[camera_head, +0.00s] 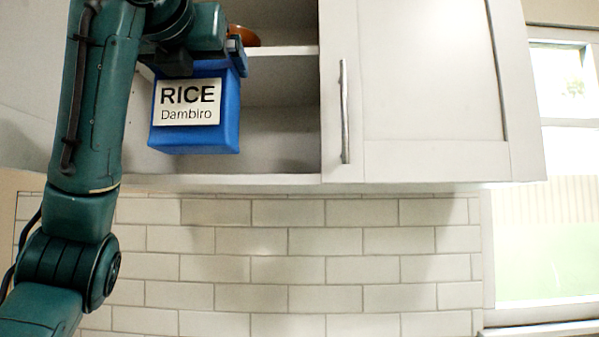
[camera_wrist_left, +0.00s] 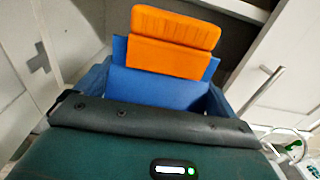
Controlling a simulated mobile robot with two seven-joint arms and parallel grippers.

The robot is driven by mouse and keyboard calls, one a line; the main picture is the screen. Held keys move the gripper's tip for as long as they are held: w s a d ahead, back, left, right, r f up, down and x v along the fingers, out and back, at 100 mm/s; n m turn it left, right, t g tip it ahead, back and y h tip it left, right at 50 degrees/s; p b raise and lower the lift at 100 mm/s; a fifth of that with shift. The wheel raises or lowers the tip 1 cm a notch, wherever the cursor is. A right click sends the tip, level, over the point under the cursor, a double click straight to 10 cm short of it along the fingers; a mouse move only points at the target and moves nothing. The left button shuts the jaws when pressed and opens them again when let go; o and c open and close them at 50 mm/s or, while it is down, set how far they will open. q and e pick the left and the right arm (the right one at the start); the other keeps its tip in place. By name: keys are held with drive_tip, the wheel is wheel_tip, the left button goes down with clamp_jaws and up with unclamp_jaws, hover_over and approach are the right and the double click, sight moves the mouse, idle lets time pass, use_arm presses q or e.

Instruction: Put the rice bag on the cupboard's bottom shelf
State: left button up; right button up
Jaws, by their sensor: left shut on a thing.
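The blue rice bag (camera_head: 229,128), with a white "RICE Dambiro" label, hangs upright from my left gripper (camera_head: 208,62) in the head view. The gripper is shut on the bag's top. The bag is in front of the cupboard's open left part, level with its bottom shelf (camera_head: 280,166). I cannot tell whether it touches the shelf. My right gripper is not in view.
The closed right cupboard door (camera_head: 425,80) has a vertical handle (camera_head: 345,110). The bottom shelf right of the bag is clear. White tiles (camera_head: 290,240) lie below.

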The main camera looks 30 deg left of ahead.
use_arm(q)
drive_tip(key=shift+w+a+r+p, duration=0.2)
drive_tip(key=shift+w+a+p, duration=0.05)
drive_tip(key=shift+w+p, duration=0.2)
drive_tip(key=shift+w+a+r+p, duration=0.15)
drive_tip(key=shift+w+a+p, duration=0.05)
drive_tip(key=shift+w+p, duration=0.25)
drive_tip(key=f+p+x, duration=0.2)
drive_tip(key=p+x, duration=0.2)
drive_tip(key=x, duration=1.1)
drive_tip(key=shift+w+a, duration=0.25)
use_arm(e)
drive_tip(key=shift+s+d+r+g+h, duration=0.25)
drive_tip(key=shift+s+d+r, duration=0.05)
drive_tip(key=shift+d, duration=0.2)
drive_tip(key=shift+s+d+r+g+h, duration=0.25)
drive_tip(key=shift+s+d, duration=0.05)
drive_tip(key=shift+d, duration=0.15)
use_arm(q)
drive_tip(key=shift+f, duration=0.15)
drive_tip(key=o, duration=1.7)
drive_tip(key=shift+f, duration=0.1)
drive_tip(key=shift+d, duration=0.1)
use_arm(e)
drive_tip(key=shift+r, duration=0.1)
